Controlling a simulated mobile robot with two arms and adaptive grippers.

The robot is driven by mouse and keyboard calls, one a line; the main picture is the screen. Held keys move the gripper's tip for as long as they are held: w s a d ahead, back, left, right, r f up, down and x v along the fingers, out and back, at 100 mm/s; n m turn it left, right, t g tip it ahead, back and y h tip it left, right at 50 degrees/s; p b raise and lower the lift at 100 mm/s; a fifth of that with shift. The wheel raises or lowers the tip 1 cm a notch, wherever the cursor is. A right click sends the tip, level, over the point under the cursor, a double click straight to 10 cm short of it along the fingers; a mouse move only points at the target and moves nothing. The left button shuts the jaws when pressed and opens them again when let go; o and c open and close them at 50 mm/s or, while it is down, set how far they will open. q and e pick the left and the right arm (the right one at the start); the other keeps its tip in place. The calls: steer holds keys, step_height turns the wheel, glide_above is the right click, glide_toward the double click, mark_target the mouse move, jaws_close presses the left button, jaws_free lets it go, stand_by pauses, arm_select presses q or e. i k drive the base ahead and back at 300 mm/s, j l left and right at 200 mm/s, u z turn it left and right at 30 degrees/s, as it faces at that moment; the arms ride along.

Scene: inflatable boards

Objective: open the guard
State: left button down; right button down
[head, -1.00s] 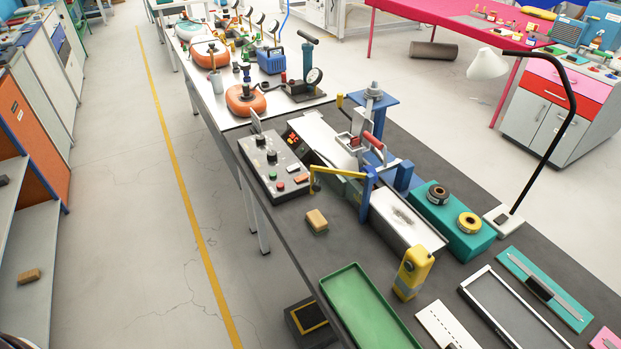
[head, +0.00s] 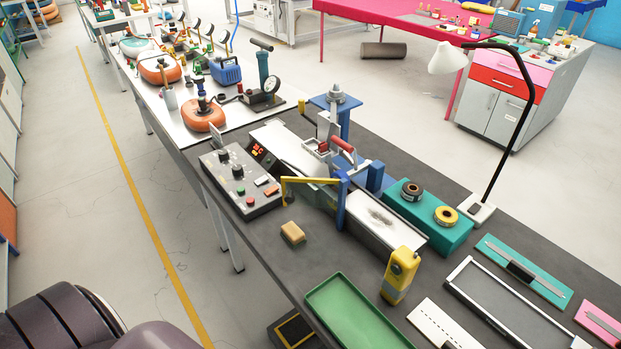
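The guard looks like the yellow bar (head: 312,181) on the bench machine. It runs level from a blue upright post (head: 342,200) to the left and bends down at its left end. A greenish, see-through panel seems to hang under the bar, but its edges are hard to make out. A red-handled lever clamp (head: 343,146) stands just behind the bar. Neither of my grippers is in the head view. Only a dark, rounded arm part of mine shows at the bottom left, well short of the guard.
A grey control box (head: 240,178) with knobs and buttons stands left of the guard. A tan block (head: 292,232), a green tray (head: 352,312) and a yellow handheld device (head: 399,274) are in front. A black-armed lamp (head: 510,130) rises at right. Floor left of the bench is clear.

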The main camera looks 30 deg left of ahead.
mark_target(290, 198)
steer(key=j+z, duration=0.15)
steer(key=j, duration=0.35)
steer(key=j+z, duration=0.15)
steer(key=j, duration=0.35)
steer(key=k+j+z, duration=0.1)
steer(key=j, duration=0.35)
steer(key=k+j+z, duration=0.15)
steer(key=j, duration=0.35)
steer(key=j+z, duration=0.15)
steer(key=j, duration=0.3)
steer(key=k+j, duration=0.1)
steer(key=j, duration=0.25)
steer(key=k+j, duration=0.1)
steer(key=j, duration=0.25)
steer(key=k+j, duration=0.1)
steer(key=j, duration=0.25)
steer(key=k+j, duration=0.1)
steer(key=j, duration=0.25)
